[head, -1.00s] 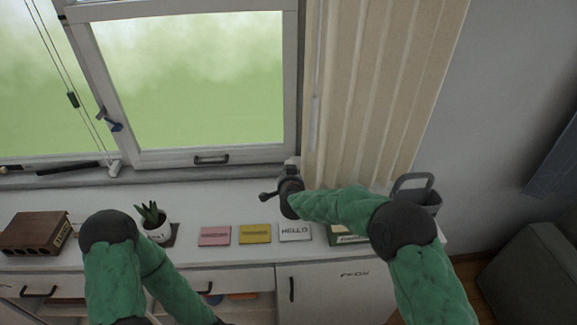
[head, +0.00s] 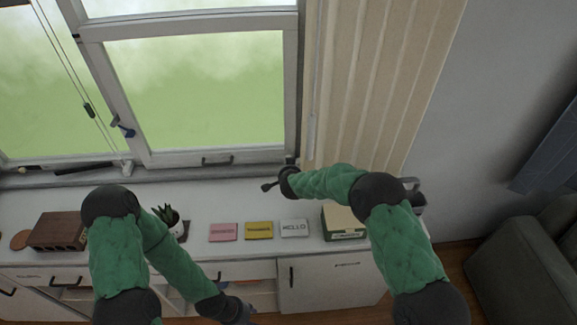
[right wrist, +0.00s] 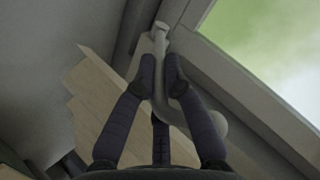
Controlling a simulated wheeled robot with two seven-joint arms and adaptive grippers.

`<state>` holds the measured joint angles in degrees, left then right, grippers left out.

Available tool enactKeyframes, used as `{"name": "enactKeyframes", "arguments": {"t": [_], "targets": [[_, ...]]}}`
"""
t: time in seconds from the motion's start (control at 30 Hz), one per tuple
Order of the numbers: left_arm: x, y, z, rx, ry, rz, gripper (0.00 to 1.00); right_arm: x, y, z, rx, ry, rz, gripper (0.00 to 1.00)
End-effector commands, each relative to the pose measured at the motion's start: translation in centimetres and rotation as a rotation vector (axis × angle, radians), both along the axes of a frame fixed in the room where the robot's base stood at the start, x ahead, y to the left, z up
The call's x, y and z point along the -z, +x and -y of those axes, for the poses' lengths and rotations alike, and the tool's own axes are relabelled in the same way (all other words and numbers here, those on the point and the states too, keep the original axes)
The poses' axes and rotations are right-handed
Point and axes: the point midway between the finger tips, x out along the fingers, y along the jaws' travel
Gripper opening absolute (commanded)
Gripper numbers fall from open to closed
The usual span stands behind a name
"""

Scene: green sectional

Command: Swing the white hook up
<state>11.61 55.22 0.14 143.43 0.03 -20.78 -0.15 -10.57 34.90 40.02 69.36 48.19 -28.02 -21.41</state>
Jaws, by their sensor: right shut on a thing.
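My right gripper (right wrist: 160,66) is shut on the hook, with one finger on each side. In the head view the right gripper (head: 290,167) is at the window frame's lower right corner, mostly hidden by my wrist, and the hook cannot be made out there. My left gripper (head: 236,310) is low in front of the cabinet, and its fingers are too unclear to read.
A beige curtain (head: 385,80) hangs right of my right gripper. The white cabinet top (head: 260,205) holds a brown box (head: 58,231), a potted plant (head: 175,222), several cards and a green-and-cream box (head: 343,222).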

Motion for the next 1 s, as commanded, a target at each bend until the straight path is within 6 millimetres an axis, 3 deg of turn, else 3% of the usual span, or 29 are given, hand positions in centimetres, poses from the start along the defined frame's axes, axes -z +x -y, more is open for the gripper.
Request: {"name": "enactKeyframes", "arguments": {"t": [0.6,0.63,0.7,1.0], "targets": [[-0.71,-0.01,0.0,0.0,0.0,0.0,0.4,0.28,-0.13,-0.13,-0.003,0.0,-0.019,0.0],[-0.71,-0.01,0.0,0.0,0.0,0.0,0.4,0.28,-0.13,-0.13,-0.003,0.0,-0.019,0.17],[-0.71,-0.01,0.0,0.0,0.0,0.0,0.4,0.25,-0.11,-0.12,-0.003,0.0,-0.018,0.36],[-0.72,0.01,0.0,0.0,0.0,0.0,0.4,0.01,0.02,-0.04,-0.001,0.0,-0.014,0.36]]}}
